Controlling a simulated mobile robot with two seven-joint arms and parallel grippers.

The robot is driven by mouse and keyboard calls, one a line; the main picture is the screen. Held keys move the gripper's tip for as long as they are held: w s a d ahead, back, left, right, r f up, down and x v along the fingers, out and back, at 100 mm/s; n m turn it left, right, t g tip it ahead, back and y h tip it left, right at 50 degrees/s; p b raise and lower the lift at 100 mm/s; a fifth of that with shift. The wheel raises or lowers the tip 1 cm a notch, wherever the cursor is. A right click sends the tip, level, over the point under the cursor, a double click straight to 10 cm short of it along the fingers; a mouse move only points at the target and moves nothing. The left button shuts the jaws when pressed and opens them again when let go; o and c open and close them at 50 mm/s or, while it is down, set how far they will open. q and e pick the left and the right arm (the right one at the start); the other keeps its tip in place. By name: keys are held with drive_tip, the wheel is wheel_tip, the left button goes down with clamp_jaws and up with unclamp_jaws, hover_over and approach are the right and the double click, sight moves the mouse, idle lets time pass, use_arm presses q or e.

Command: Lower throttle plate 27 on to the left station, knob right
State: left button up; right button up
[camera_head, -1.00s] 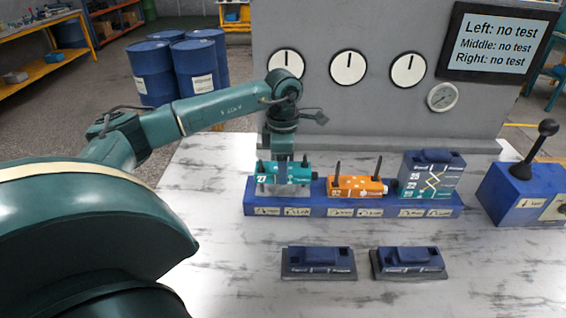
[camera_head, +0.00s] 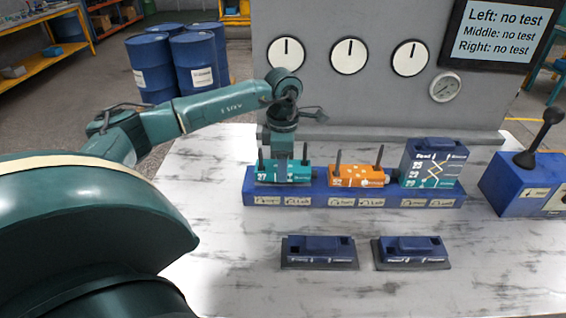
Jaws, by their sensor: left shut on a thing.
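Throttle plate 27 (camera_head: 270,176) is a teal block with the number 27 on its left end. It is level at the left station of the long blue base (camera_head: 330,200), with no clear gap below it. Two dark upright pins show at its ends. A small knob seems to be at its right end, but it is too small to be sure. My left gripper (camera_head: 284,161) comes down from above and is shut on the plate; its fingertips are mostly hidden. My right gripper is not in view.
An orange plate (camera_head: 358,177) with two pins sits at the middle station, and a tall blue-and-teal stack (camera_head: 432,166) at the right one. Two dark blue blocks (camera_head: 318,247) (camera_head: 412,248) lie in front. A lever box (camera_head: 520,188) stands at far right.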

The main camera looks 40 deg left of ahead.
use_arm(q)
drive_tip(key=shift+f+b, duration=0.35)
drive_tip(key=shift+f, duration=0.2)
drive_tip(key=o, duration=1.5)
drive_tip(key=shift+f, duration=0.1)
wheel_tip(320, 180, up, 13)
drive_tip(key=shift+r, duration=0.2)
